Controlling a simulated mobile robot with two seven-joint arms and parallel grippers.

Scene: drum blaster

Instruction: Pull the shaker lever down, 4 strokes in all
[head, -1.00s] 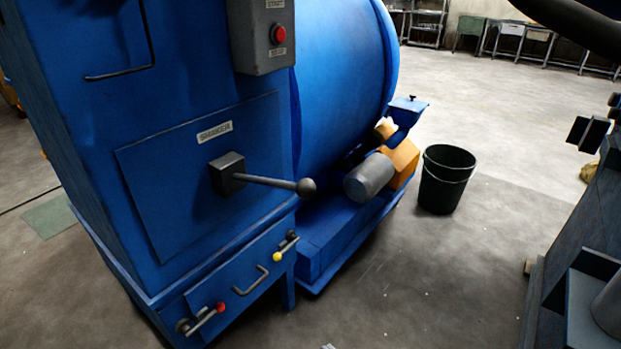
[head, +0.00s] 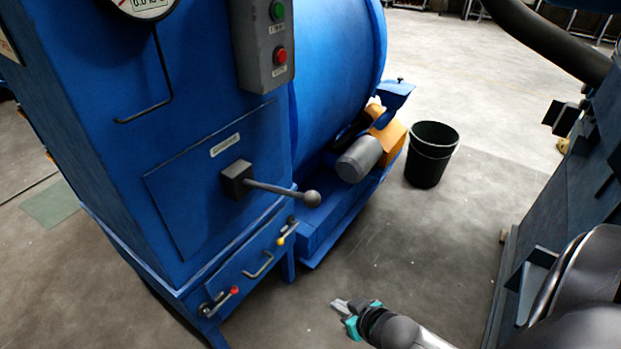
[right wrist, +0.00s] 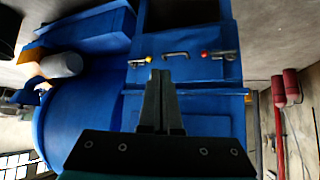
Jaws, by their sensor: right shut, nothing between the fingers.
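The shaker lever (head: 282,191) is a dark grey rod with a ball knob (head: 312,198), sticking out from a block on the blue machine's front panel (head: 190,200). It points right and slightly downward in the head view. A label sits above it. My right gripper (head: 338,304) is at the bottom of the head view, in front of and below the lever, apart from it. Its fingers are closed together and empty; they also show in the right wrist view (right wrist: 160,80). The lever cannot be made out in the right wrist view. My left gripper is not in view.
Below the panel are a handle (head: 257,266), a red-knobbed lever (head: 233,291) and a yellow-knobbed lever (head: 282,241). A button box (head: 263,45) is above. A grey motor (head: 358,158) and a black bucket (head: 432,155) stand to the right. The floor in front is clear.

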